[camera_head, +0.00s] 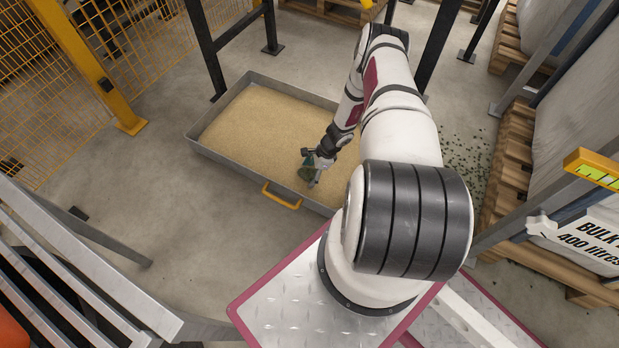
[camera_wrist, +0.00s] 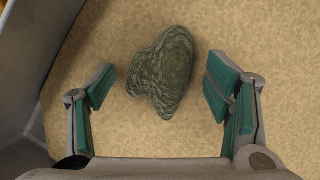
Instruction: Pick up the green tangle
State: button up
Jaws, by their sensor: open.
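The green tangle (camera_wrist: 162,72) is a dark green, mottled, lumpy mass lying on the sand in the wrist view. It sits between and slightly ahead of the two teal-padded fingers of my gripper (camera_wrist: 160,95). The fingers are spread, with sand showing on both sides of the tangle, and neither finger appears to touch it. In the head view my gripper (camera_head: 311,168) is low over the tray near its front edge, and the tangle (camera_head: 304,174) shows only as a small green patch, partly hidden by the gripper.
The sand lies in a shallow grey metal tray (camera_head: 222,165) with a yellow handle (camera_head: 282,195) on its front wall. The tray wall (camera_wrist: 38,60) is close on the left in the wrist view. Black posts stand behind. A pallet (camera_head: 508,160) with bulk bags is at right.

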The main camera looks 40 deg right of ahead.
jog(key=shift+w+a+f, duration=0.15)
jog(key=shift+a+f, duration=0.05)
jog(key=shift+f, duration=0.5)
jog(key=shift+r, duration=0.1)
jog(key=c, duration=1.3)
jog(key=shift+o, duration=0.2)
